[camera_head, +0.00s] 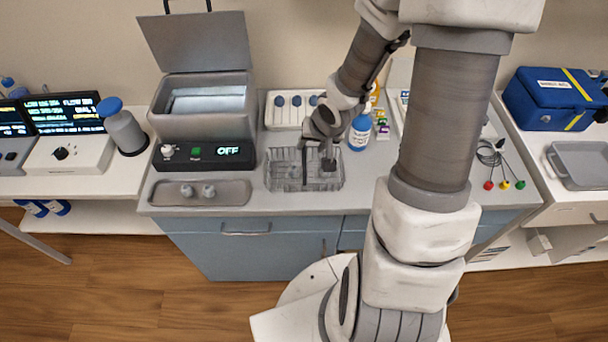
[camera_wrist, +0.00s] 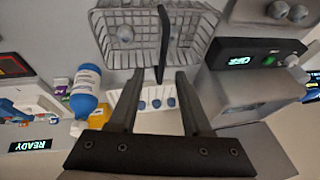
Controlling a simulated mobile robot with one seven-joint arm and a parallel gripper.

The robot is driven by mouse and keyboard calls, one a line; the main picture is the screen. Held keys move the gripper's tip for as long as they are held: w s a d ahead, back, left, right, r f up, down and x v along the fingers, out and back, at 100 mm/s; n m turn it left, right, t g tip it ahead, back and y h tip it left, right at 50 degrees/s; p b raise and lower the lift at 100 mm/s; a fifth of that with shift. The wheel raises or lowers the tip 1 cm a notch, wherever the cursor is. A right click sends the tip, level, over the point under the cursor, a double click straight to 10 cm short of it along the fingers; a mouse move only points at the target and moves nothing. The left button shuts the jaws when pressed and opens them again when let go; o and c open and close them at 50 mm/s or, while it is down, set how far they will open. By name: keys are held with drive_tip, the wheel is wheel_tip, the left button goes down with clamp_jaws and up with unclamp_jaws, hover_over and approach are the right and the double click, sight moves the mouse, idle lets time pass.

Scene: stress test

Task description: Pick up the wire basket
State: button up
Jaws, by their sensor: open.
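The wire basket (camera_head: 280,178) stands on the grey bench top, in front of a white block with blue-topped items. In the wrist view the basket (camera_wrist: 199,35) fills the top centre. A dark flat upright piece (camera_wrist: 163,40), which looks like its handle, rises at its middle. A round grey thing shows through the wires. My gripper (camera_head: 317,165) is over the basket in the head view. In the wrist view its two fingers (camera_wrist: 159,76) are apart and empty, with the dark piece's end lying between their tips. Whether they touch it is unclear.
An open-lidded grey bath (camera_head: 200,128) with an "OFF" panel stands left of the basket. A tray (camera_head: 172,194) with two small knobbed items lies front left. A blue-labelled bottle (camera_head: 360,131) stands close at right. My arm hides part of the bench at right.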

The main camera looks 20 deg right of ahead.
sight(304, 154)
drive_tip(key=shift+b+x, duration=1.45)
drive_tip(key=shift+x, duration=3.95)
drive_tip(key=shift+w+a+f, duration=0.1)
drive_tip(key=shift+a+f, duration=0.05)
clamp_jaws()
